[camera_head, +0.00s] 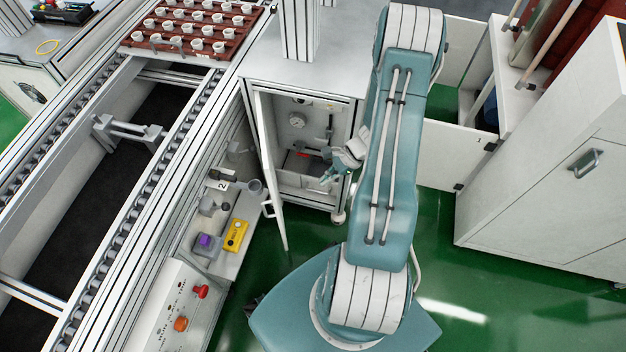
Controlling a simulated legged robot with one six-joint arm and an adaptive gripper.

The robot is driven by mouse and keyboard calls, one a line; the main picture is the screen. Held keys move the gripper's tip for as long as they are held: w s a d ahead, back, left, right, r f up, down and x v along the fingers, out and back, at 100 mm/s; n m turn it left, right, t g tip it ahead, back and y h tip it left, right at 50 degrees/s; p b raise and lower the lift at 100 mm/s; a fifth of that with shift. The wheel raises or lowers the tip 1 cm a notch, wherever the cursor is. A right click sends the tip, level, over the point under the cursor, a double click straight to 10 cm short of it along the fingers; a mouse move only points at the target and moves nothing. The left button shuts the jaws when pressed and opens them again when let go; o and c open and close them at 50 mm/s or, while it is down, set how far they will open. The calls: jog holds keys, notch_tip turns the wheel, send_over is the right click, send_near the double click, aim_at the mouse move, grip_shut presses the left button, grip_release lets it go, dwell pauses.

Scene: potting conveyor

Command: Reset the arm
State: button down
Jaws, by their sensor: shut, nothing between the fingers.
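My arm is teal and white and stretches up the middle-right of the head camera view, folded over at its top. My gripper (328,178) shows small and partly hidden at the left of the arm. It is in front of the open cabinet (352,90), near the cabinet's lower opening. Its fingers are shut and I see nothing held in them. The arm hides part of the gripper's wrist and the cabinet's right side.
The cabinet door (268,165) stands open, left of my gripper. A shelf at left holds a yellow box (236,235) and a purple-topped item (205,241). A conveyor with a red-brown tray (133,42) of white pots runs at left. A white cabinet (545,165) stands right. Green floor (440,215) is clear between.

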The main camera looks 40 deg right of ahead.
jog(key=w+a+r+n+h, duration=0.1)
jog(key=a+r+n+h, duration=0.2)
jog(key=r, duration=0.5)
jog(key=w+a+r+n+g, duration=0.1)
jog(key=a+r+n, duration=0.25)
jog(key=r, duration=0.45)
jog(key=w+a+r+n+h, duration=0.1)
jog(key=a+r+n+h, duration=0.2)
jog(key=r, duration=0.5)
jog(key=s+a+r+n+t+h, duration=0.1)
jog(key=s+a+r+n+t, duration=0.1)
jog(key=s+a+r+n, duration=0.2)
jog(key=s+a+r+n+t+h, duration=0.1)
jog(key=s+a+r+n+t, duration=0.1)
jog(key=s+a+r+n, duration=0.2)
jog(key=s+r+n, duration=0.3)
jog(key=r, duration=0.4)
jog(key=shift+a+r+t+h, duration=0.3)
jog(key=shift+a+h, duration=0.1)
jog(key=shift+d, duration=0.15)
